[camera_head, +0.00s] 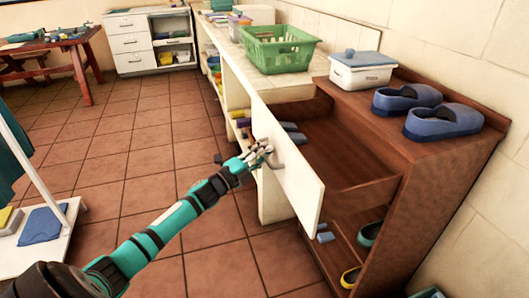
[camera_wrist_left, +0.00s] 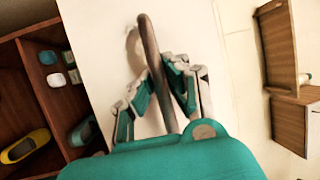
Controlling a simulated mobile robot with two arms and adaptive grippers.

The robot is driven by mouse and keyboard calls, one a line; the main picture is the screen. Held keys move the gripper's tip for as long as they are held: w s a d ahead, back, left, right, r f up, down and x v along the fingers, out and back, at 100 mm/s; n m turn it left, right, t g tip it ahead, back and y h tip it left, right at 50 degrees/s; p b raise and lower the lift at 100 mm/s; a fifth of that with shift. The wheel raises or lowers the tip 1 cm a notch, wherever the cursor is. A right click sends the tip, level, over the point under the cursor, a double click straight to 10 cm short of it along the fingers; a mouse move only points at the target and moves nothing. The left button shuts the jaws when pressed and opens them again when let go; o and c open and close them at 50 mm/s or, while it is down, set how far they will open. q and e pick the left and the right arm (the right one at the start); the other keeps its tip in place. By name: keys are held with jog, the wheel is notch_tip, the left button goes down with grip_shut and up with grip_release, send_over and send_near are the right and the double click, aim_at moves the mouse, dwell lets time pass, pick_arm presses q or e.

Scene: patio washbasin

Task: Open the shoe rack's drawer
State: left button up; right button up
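The brown shoe rack (camera_head: 437,200) stands at the right against the wall. Its drawer, with a white front (camera_head: 288,172), is pulled well out, and its brown inside shows, with grey-blue shoes partly visible in it. My left gripper (camera_head: 262,157) is at the metal handle (camera_head: 274,161) on the drawer front. In the left wrist view the curved handle (camera_wrist_left: 151,50) runs between the two fingers of the gripper (camera_wrist_left: 163,88), which are closed in around it. My right gripper is not in view.
Blue shoes (camera_head: 407,97) and a white box with a blue lid (camera_head: 361,70) stand on the rack's top. A green basket (camera_head: 279,47) sits on the white counter behind. Tiled floor (camera_head: 211,240) is clear left of the drawer. A white stand (camera_head: 36,236) is at the left.

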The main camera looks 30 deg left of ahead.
pick_arm(q)
jog(key=o, duration=0.5)
jog(key=shift+f, duration=0.1)
jog(key=shift+c, duration=0.2)
jog(key=shift+s, duration=0.1)
jog(key=v, duration=1.1)
jog(key=shift+s, duration=0.4)
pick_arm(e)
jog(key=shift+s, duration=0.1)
pick_arm(q)
jog(key=shift+a+f, duration=0.1)
jog(key=shift+a, duration=0.05)
